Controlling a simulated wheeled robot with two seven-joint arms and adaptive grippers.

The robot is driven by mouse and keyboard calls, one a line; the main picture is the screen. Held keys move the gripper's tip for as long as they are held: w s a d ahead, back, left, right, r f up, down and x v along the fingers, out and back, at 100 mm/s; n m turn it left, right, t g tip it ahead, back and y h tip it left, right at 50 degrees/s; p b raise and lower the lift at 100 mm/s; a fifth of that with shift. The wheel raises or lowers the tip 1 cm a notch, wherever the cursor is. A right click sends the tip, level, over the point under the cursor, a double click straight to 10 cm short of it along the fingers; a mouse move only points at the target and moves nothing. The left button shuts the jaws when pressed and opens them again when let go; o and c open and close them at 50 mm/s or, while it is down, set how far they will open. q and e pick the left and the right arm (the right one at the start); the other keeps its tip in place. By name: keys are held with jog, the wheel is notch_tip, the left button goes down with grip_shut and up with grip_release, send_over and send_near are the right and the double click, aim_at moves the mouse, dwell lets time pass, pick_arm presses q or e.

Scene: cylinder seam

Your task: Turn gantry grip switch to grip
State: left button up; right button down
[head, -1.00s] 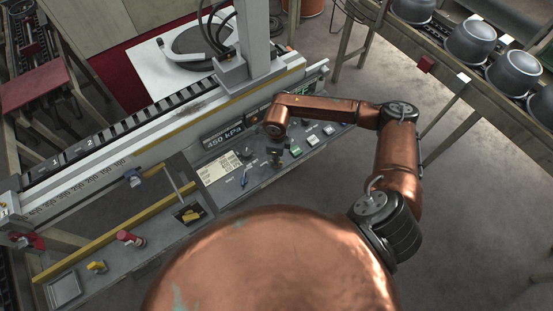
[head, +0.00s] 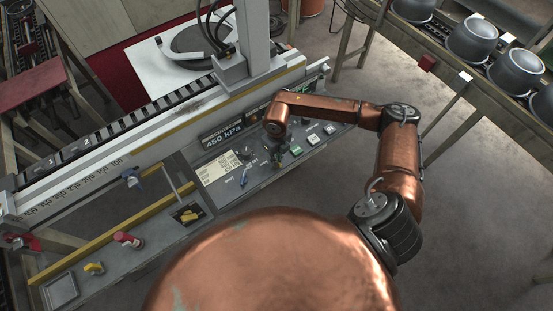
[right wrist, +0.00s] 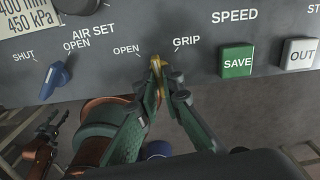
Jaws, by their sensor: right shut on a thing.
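The gantry grip switch (right wrist: 156,67) is a small yellow knob on the grey panel, between the OPEN and GRIP labels in the right wrist view. It stands about upright between them; its exact setting is hard to tell. My right gripper (right wrist: 158,80) is shut on this knob, its green fingers coming from below and covering part of it. In the head view my right gripper (head: 278,157) is small and dark above the console (head: 222,186), below the copper wrist.
A blue air lever (right wrist: 55,80) sits left of the switch. A green SAVE button (right wrist: 237,61) and white OUT button (right wrist: 300,54) are to the right. The gantry rail (head: 160,128) runs behind the console. Metal pots (head: 472,41) stand on a conveyor at the upper right.

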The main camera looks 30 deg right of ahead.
jog(key=m, duration=0.5)
jog(key=shift+r+m, duration=0.1)
jog(key=shift+m, duration=0.2)
jog(key=m, duration=0.4)
jog(key=shift+w+m, duration=0.1)
jog(key=shift+m, duration=0.2)
jog(key=c, duration=2.1)
grip_release()
notch_tip(320, 180, up, 12)
jog(key=shift+f, duration=0.1)
